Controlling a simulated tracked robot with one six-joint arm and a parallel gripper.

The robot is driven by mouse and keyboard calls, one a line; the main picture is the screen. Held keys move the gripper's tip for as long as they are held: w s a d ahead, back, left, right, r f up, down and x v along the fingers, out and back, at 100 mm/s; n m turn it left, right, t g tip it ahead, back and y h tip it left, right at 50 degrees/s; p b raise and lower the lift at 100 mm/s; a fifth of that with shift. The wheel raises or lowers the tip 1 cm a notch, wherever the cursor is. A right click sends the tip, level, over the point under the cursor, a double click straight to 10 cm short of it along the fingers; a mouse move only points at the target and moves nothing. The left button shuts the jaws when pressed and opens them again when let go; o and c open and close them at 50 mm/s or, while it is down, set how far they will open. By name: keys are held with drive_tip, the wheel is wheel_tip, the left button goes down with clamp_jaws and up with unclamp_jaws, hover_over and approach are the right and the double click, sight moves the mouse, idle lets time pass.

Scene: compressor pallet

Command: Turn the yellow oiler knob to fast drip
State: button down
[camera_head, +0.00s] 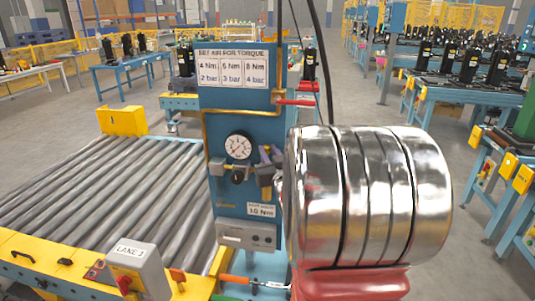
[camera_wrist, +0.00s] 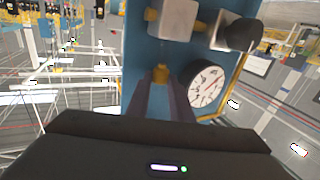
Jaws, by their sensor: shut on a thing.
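The yellow oiler knob (camera_wrist: 161,73) is in the wrist view, small, in front of the blue panel (camera_wrist: 137,60). The two dark fingers of my gripper (camera_wrist: 161,84) come up on either side of its tip and are shut on it. In the head view the fingers (camera_head: 270,156) are at the fittings right of the gauge, and I cannot make out the knob there. A grey metal block (camera_wrist: 173,18) with brass fittings is above the knob in the wrist view. How far the knob is turned cannot be read.
A round white gauge (camera_wrist: 207,83) is close right of my fingers, with a dark round knob (camera_wrist: 241,35) above it. In the head view, a torque sign (camera_head: 233,67) tops the panel (camera_head: 225,108).

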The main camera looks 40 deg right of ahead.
drive_tip(key=shift+s+d+r+n+t+y, duration=0.1)
drive_tip(key=shift+d+r+n+t+y, duration=0.1)
drive_tip(key=shift+n+t+y, duration=0.4)
drive_tip(key=c, duration=1.6)
unclamp_jaws()
drive_tip(key=shift+f, duration=0.15)
drive_tip(key=shift+o, duration=0.2)
drive_tip(key=shift+a, duration=0.1)
